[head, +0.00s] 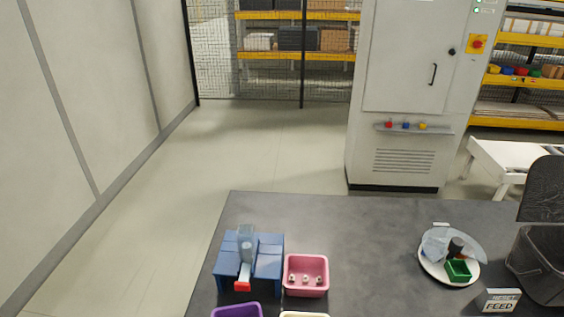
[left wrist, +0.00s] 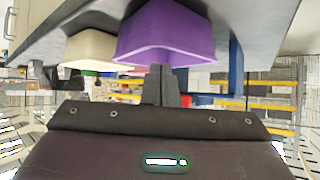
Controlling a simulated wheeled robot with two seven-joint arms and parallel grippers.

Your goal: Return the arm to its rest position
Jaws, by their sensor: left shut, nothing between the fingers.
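My left gripper (left wrist: 166,76) shows only in the left wrist view, with its dark fingers together and nothing between them. A purple bin (left wrist: 165,57) appears just above the fingertips in that view; I cannot tell whether they touch. In the head view neither arm shows. There the purple bin (head: 237,311) is cut off by the bottom edge, in front of the blue fixture (head: 268,262). My right gripper is in neither view.
A pink bin (head: 307,290) with small parts stands right of the blue fixture. A cream bin (head: 303,314) is beside the purple one. A round white plate (head: 433,270) holds a green box (head: 458,269). The dark table (head: 365,235) is clear in the middle.

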